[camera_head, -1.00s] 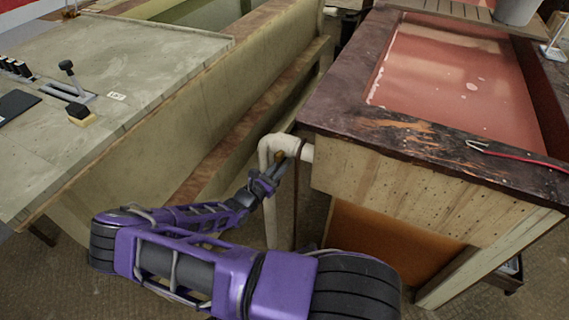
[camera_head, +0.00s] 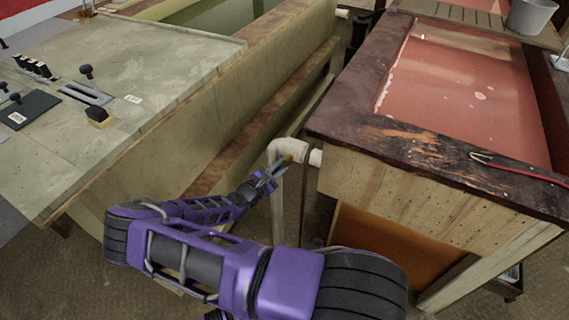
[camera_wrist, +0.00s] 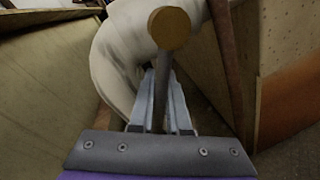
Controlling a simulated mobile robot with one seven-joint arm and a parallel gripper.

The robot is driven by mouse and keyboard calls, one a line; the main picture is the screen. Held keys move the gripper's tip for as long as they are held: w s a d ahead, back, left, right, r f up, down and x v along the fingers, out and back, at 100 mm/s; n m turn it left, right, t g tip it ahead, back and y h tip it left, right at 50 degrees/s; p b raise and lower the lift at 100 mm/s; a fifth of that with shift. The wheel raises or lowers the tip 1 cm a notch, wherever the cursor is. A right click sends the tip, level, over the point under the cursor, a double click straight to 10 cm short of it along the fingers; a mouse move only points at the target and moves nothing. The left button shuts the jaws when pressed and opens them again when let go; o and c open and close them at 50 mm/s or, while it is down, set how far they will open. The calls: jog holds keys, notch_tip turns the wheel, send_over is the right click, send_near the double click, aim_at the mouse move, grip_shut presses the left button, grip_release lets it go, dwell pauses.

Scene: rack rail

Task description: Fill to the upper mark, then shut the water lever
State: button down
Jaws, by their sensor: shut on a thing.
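The water lever is a thin grey rod with a round tan-brown knob (camera_wrist: 169,27) in the wrist view; its tip (camera_head: 287,159) shows small at the pipe in the head view. It stands by a thick white bent pipe (camera_head: 283,149) at the near left corner of the right-hand basin. My gripper (camera_head: 270,177) reaches the lever from the lower left. In the wrist view its pale fingers (camera_wrist: 161,103) are closed on the rod, below the knob. The basin (camera_head: 347,112) has a dark, worn rim and a reddish inside. I cannot make out its water level or an upper mark.
A grey bench (camera_head: 150,62) with switches and small levers is at the left. A long tan trough (camera_head: 235,98) runs beside it. Red-handled tongs (camera_head: 515,169) lie on the basin's near rim, and a grey bucket (camera_head: 531,16) stands on slats at the back.

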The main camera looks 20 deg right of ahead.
jog(key=c, duration=0.9)
grip_release()
jog(key=shift+w+r, duration=0.1)
